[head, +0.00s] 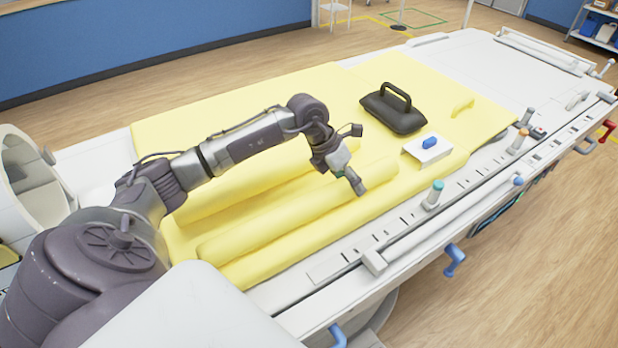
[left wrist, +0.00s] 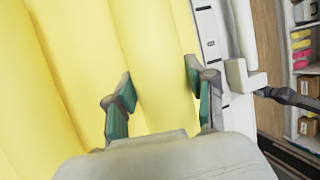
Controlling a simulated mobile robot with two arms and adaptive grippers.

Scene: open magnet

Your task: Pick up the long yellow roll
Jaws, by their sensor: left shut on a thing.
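The long yellow roll (head: 270,225) lies along the near side of the yellow mat (head: 210,110) on a white table. My left gripper (head: 355,182) is at the right part of this roll, with its fingers pointing down. In the left wrist view the fingers of my left gripper (left wrist: 160,85) stand apart with the yellow roll (left wrist: 150,50) between them, and the gripper is shut on it. The roll appears to rest on the mat. A second yellow roll (head: 220,190) lies behind it, partly hidden by my left arm. My right gripper is not in view.
A black pad with a handle (head: 393,112) and a white block with a blue piece on top (head: 428,150) sit right of the gripper. Knobs such as the teal-topped one (head: 433,195) and a rail (head: 450,220) line the table's near edge.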

